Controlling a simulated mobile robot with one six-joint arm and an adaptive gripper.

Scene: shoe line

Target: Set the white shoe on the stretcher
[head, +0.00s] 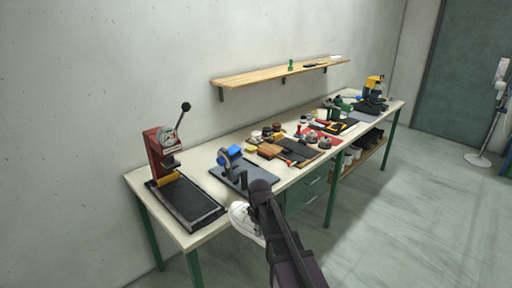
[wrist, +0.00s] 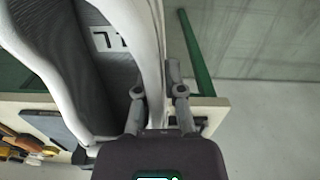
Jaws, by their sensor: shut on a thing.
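The white shoe (head: 241,217) hangs in front of the bench's near edge, partly behind my arm in the head view. In the wrist view the shoe (wrist: 70,60) fills the left side, with its dark inside facing the camera. My gripper (wrist: 159,92) is shut on the shoe's side wall, with one finger on each side of it. In the head view the fingertips are hidden by my arm. A grey device with a blue top (head: 230,158), which looks like the stretcher, stands on a dark plate on the bench, just behind the shoe.
A red lever press (head: 160,150) and a black tray (head: 186,203) are at the bench's left end. Brushes, tins and tools crowd the bench (head: 143,183) to the right. A wooden shelf (head: 275,74) hangs above. The floor in front is clear.

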